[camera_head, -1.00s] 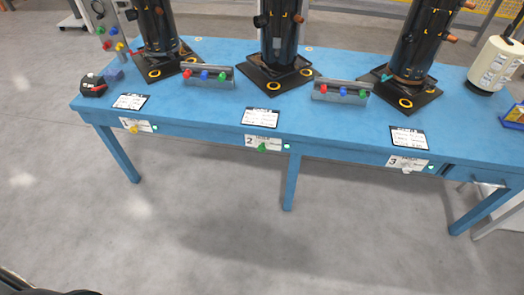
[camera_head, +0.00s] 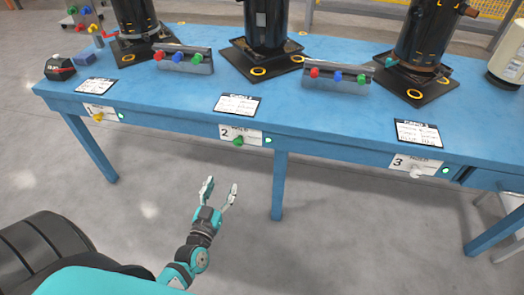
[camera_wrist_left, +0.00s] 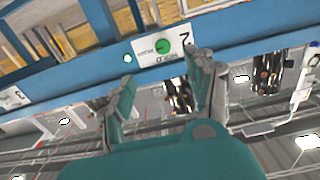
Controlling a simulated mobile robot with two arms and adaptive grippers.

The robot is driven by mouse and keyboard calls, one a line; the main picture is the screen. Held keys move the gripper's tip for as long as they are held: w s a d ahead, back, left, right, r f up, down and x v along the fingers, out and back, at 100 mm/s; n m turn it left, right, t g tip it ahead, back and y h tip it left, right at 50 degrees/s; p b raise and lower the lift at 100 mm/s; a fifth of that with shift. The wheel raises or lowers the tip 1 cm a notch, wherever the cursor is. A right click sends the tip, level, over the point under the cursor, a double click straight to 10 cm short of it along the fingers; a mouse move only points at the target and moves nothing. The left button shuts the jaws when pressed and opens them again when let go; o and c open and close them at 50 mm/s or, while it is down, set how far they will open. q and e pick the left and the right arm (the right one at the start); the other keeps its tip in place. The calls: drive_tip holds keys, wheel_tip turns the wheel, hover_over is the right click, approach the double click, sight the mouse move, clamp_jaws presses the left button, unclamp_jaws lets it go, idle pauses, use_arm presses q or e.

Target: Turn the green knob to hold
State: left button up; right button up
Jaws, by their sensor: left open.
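The green knob (camera_head: 238,141) sits on the white plate marked 2 (camera_head: 227,132) on the front edge of the blue table. A small green light (camera_head: 268,141) is beside it. In the left wrist view the knob (camera_wrist_left: 162,46) shows on its plate, upside down, beyond and between the fingers. My left gripper (camera_head: 220,192) is open and empty, in front of the table and below the knob, apart from it. It also shows in the left wrist view (camera_wrist_left: 165,85). The knob's exact setting is too small to read. My right gripper is not in view.
A yellow knob (camera_head: 97,117) on plate 1 and a white knob (camera_head: 417,172) on plate 3 share the table's front edge (camera_head: 330,151). Black compressors, button boxes (camera_head: 338,77) and cards stand on top. The floor in front (camera_head: 330,240) is clear.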

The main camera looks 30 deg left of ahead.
use_arm(q)
drive_tip(key=b, duration=0.1)
approach(238, 144)
drive_tip(key=x, duration=0.2)
drive_tip(key=b+x, duration=0.1)
drive_tip(key=x, duration=0.6)
drive_tip(key=shift+f+b, duration=0.1)
drive_tip(key=shift+b, duration=0.2)
drive_tip(key=shift+w+a, duration=0.15)
drive_tip(key=shift+w, duration=0.15)
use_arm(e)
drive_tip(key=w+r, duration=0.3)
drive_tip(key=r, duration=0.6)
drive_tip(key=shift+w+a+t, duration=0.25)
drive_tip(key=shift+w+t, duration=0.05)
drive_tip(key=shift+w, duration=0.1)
use_arm(q)
drive_tip(key=shift+c, duration=0.2)
drive_tip(key=c, duration=1.1)
